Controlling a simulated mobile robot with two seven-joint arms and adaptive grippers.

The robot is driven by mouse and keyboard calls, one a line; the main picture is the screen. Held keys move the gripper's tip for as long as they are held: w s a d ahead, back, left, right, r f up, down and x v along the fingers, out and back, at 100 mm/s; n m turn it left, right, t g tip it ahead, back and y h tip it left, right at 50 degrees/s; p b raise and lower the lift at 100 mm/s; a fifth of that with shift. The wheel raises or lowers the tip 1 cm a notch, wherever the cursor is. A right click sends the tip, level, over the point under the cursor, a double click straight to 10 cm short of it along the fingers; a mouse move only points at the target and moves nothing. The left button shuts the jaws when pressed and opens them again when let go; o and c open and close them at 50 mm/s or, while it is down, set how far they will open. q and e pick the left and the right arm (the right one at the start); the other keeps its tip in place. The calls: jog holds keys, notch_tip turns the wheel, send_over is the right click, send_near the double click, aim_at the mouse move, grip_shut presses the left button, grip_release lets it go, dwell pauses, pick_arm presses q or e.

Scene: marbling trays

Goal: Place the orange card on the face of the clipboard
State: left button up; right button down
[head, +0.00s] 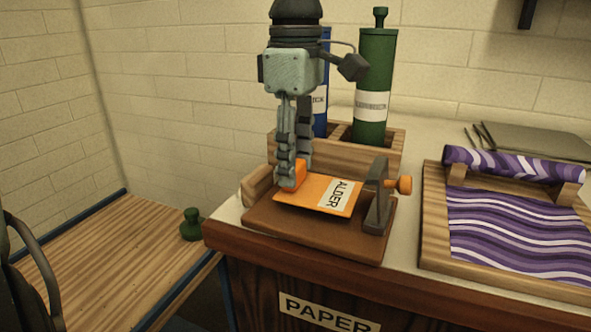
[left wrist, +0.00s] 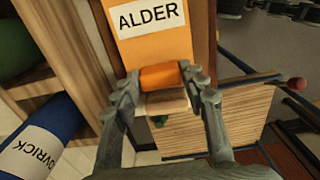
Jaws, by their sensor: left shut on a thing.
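The orange card (head: 313,192), with a white label reading ALDER, lies nearly flat over the brown clipboard (head: 290,229). My left gripper (head: 291,175) points down at the card's left end and is shut on its thick orange grip. In the left wrist view the grip sits between the fingertips (left wrist: 161,80), and the card (left wrist: 155,48) extends away from it. A dark shadow shows under the card's near right edge; I cannot tell whether the card touches the board. A grey upright clip (head: 378,205) with an orange knob stands at the clipboard's right end. My right gripper is not in view.
A wooden rack (head: 390,150) with a green tube (head: 374,85) and a blue tube (head: 322,120) stands just behind. A wooden tray (head: 436,225) with purple marbled paper is at right. A lower slatted bench (head: 100,250) with a green knobbed object (head: 191,226) is at left.

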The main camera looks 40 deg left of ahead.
pick_arm(q)
jog(key=shift+f, duration=1)
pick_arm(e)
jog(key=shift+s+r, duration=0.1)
pick_arm(q)
jog(key=shift+f, duration=0.1)
jog(key=shift+f, duration=0.1)
jog(key=o, duration=0.9)
jog(key=shift+o, duration=0.2)
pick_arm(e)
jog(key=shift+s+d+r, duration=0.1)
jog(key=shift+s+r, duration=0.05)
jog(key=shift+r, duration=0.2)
